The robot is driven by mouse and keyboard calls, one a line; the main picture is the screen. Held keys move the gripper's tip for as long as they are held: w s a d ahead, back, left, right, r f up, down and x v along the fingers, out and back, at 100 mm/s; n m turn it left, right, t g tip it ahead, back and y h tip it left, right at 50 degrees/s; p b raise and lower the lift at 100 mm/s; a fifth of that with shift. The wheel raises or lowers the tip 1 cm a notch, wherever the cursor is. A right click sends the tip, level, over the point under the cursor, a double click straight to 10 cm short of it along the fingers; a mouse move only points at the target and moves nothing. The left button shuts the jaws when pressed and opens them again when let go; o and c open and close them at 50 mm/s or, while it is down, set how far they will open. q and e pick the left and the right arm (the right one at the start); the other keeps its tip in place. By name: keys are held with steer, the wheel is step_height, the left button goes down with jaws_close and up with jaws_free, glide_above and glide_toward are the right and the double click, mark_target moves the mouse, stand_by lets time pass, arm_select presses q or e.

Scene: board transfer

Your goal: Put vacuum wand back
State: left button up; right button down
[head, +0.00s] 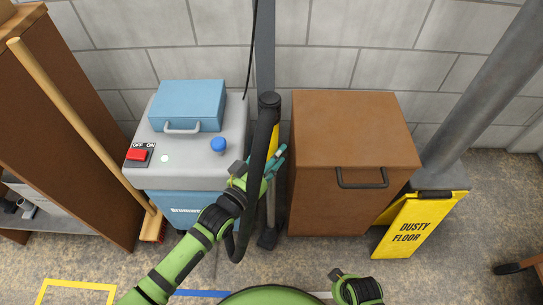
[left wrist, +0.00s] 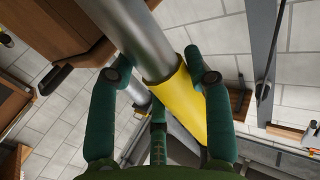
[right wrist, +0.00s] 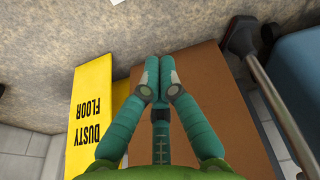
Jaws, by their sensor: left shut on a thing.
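The vacuum wand (head: 271,208) stands roughly upright between the vacuum unit and a brown cabinet, with a yellow section, a metal tube and a dark foot near the floor. A thick black hose (head: 246,205) loops down from its top. My left gripper (head: 277,162) is shut on the wand near the yellow section. The left wrist view shows the wand's metal tube and yellow part (left wrist: 188,92) between its fingers (left wrist: 163,78). The grey-and-blue vacuum unit (head: 205,160) stands left of the wand. My right gripper (right wrist: 160,65) is shut and empty, its fingertips together.
The brown cabinet (head: 350,130) with a black handle stands close on the wand's right. A yellow "dusty floor" sign (head: 420,225) leans beyond it. A broom (head: 80,115) leans at a brown shelf on the left. A grey post (head: 265,45) rises behind the wand.

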arm_select(q)
steer(key=shift+w+f, duration=0.1)
steer(key=shift+w, duration=0.15)
arm_select(e)
steer(key=shift+w+a+r, duration=0.1)
steer(key=shift+w+r, duration=0.55)
steer(key=shift+w, duration=0.05)
arm_select(q)
steer(key=shift+f, duration=0.1)
steer(key=o, duration=1.4)
steer(key=shift+s, duration=0.1)
arm_select(e)
steer(key=shift+w+r, duration=0.1)
steer(key=shift+r, duration=0.05)
